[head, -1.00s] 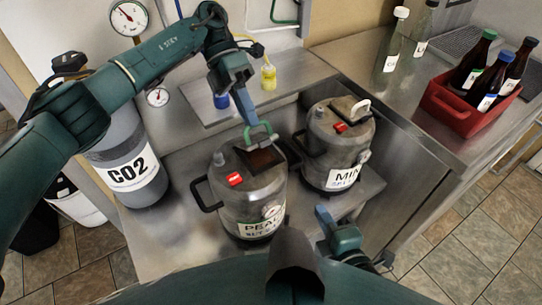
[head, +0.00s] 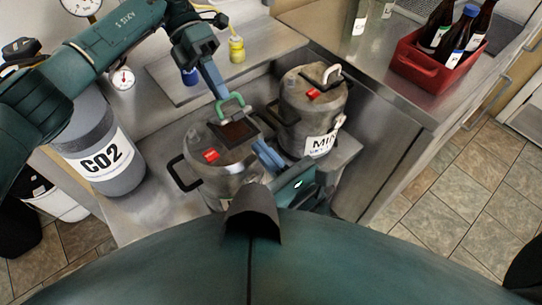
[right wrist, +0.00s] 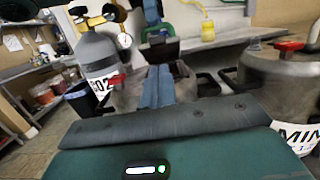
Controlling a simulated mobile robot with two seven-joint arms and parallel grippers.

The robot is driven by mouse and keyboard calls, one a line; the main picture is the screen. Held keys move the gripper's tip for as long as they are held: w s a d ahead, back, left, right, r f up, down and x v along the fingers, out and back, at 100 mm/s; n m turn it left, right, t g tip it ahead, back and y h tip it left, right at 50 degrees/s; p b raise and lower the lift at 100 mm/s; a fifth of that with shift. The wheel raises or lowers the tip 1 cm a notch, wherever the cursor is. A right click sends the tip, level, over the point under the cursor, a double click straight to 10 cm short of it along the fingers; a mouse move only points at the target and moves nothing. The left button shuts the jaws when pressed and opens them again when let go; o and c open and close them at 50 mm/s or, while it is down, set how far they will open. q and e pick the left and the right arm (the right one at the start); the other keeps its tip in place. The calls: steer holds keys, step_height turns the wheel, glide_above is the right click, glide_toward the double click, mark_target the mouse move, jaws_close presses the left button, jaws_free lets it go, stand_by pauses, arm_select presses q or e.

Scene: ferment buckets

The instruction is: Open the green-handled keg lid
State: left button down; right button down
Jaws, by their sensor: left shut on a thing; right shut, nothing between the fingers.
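The green-handled keg (head: 222,180) is a steel pot with a red tab, standing on the metal shelf. Its green handle (head: 231,103) sits above a brown, dark-edged square at the keg's top. In the right wrist view the dark slab under the handle (right wrist: 159,49) looks raised above the keg top, but I cannot tell its exact tilt. My left gripper (head: 221,93) is shut on the green handle from above. My right gripper (head: 260,148) is shut and empty, low beside the keg's right side; its blue fingers (right wrist: 157,85) point toward the slab.
A second keg (head: 306,112) with a white handle stands close on the right. A grey CO2 cylinder (head: 97,145) stands left. A yellow bottle (head: 237,50) is behind. A red crate (head: 425,68) of bottles is on the right counter.

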mark_target(237, 117)
steer(key=x, duration=0.5)
steer(key=shift+w+a, duration=0.2)
steer(key=shift+w, duration=0.1)
steer(key=shift+r, duration=0.15)
arm_select(q)
steer(key=shift+d, duration=0.1)
arm_select(e)
steer(key=shift+w+a+r, duration=0.2)
steer(key=shift+w+r, duration=0.1)
steer(key=shift+r, duration=0.3)
arm_select(q)
steer(key=shift+s, duration=0.1)
arm_select(e)
steer(key=shift+r, duration=0.2)
arm_select(q)
steer(key=shift+d+f, duration=0.1)
arm_select(e)
steer(key=shift+w, duration=0.1)
arm_select(q)
steer(key=c, duration=1.9)
jaws_free()
steer(key=o, duration=0.4)
arm_select(e)
steer(key=shift+f, duration=0.15)
